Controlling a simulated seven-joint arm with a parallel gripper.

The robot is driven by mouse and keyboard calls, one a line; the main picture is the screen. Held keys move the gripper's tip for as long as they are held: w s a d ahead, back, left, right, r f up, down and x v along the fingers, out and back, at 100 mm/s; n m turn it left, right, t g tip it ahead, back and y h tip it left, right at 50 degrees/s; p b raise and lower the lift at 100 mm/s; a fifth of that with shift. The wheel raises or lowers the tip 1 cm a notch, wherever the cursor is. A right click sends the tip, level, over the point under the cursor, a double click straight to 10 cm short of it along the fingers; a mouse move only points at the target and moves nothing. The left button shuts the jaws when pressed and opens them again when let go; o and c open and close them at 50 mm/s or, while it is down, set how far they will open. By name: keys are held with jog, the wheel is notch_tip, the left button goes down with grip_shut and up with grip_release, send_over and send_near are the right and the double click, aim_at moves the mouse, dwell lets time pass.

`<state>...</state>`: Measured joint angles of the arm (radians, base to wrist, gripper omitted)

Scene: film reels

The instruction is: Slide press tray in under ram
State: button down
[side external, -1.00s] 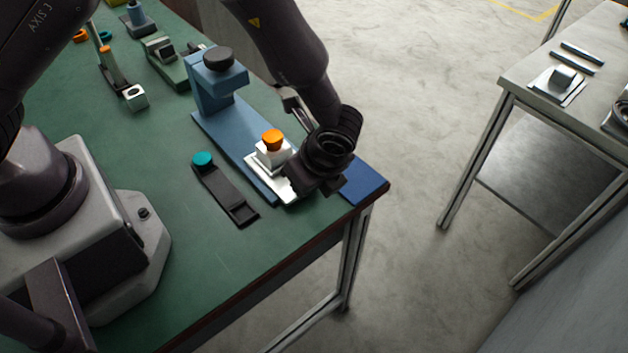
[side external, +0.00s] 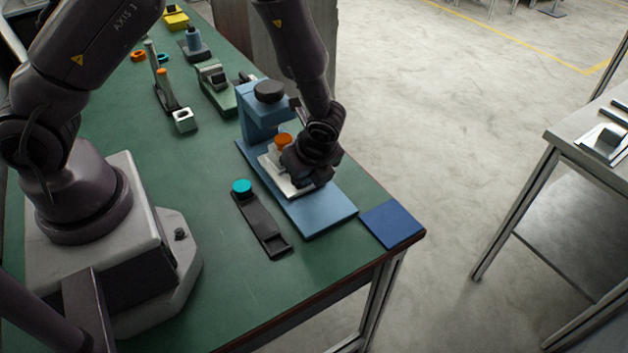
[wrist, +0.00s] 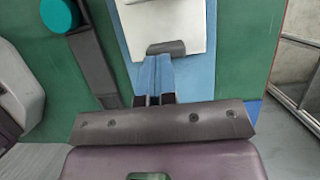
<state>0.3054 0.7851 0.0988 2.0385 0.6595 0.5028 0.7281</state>
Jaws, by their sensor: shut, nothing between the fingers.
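The press (side external: 262,122) is a blue frame with a black knob on top, standing at the far end of a long blue base (side external: 322,212). The white press tray (side external: 291,187) lies on this base close to the upright, carrying a white block with an orange top (side external: 283,140). In the wrist view the tray (wrist: 150,25) shows at the top, with a dark grey handle (wrist: 166,48) at its near edge. My gripper (wrist: 158,64) is shut and empty, right at the handle; I cannot tell if it touches. My gripper (side external: 305,172) partly hides the tray in the side view.
A black strip with a teal knob (side external: 242,187) lies left of the base. A dark blue square (side external: 391,223) lies at the table corner. A green device (side external: 216,88) stands behind the press. The front end of the base is bare.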

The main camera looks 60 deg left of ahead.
jog(key=shift+d, duration=0.1)
jog(key=d, duration=0.2)
jog(key=d+r, duration=0.1)
jog(key=d, duration=0.1)
jog(key=shift+d, duration=0.2)
jog(key=w+d+v, duration=0.1)
jog(key=v, duration=0.8)
jog(key=x, duration=1)
jog(key=shift+w+d, duration=0.1)
jog(key=shift+w, duration=0.05)
jog(key=a, duration=0.3)
jog(key=shift+a+f, duration=0.1)
jog(key=shift+f, duration=0.1)
jog(key=shift+a, duration=0.5)
